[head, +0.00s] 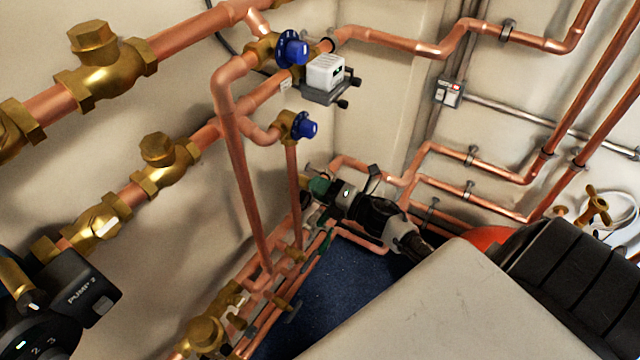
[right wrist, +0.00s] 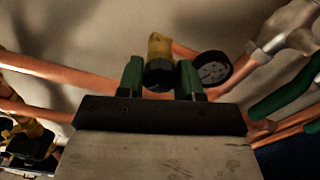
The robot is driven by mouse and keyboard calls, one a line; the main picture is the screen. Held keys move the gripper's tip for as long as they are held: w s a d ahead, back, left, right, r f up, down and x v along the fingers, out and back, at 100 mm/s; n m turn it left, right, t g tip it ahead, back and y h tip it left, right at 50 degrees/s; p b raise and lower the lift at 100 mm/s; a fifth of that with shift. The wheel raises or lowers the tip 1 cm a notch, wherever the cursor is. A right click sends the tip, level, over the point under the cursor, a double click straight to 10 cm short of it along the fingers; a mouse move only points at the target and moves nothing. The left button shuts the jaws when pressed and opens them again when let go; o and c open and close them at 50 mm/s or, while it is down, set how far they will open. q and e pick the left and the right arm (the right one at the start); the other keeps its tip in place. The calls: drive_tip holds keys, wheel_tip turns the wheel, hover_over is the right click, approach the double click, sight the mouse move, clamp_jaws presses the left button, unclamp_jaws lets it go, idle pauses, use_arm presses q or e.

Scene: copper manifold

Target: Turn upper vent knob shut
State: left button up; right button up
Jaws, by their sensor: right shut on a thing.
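My right gripper (head: 319,187) is beside the pipes at the centre of the head view, with its green fingers pointing left. In the right wrist view my right gripper (right wrist: 160,78) is shut on a dark vent knob (right wrist: 158,74), with one finger on each side. The knob sits on a brass fitting (right wrist: 158,45). In the head view the gripper hides the held knob, and its turn angle cannot be told. My left gripper is not in view.
A round gauge (right wrist: 211,68) is close to the right finger. Two blue knobs (head: 292,48) (head: 305,126) and a white box (head: 325,70) are on the pipes above. A green handle (right wrist: 284,97) is at right. A pump (head: 85,290) stands at lower left.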

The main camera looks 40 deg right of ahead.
drive_tip(key=m+p, duration=0.2)
drive_tip(key=m, duration=0.3)
drive_tip(key=shift+d+r+m, duration=0.1)
drive_tip(key=shift+r+m, duration=0.05)
drive_tip(key=shift+m, duration=0.15)
drive_tip(key=m+p, duration=0.2)
drive_tip(key=m, duration=0.2)
drive_tip(key=shift+m, duration=0.4)
drive_tip(key=o, duration=0.9)
drive_tip(key=shift+f, duration=0.2)
drive_tip(key=v, duration=1)
drive_tip(key=shift+s+d, duration=0.1)
drive_tip(key=shift+s, duration=0.2)
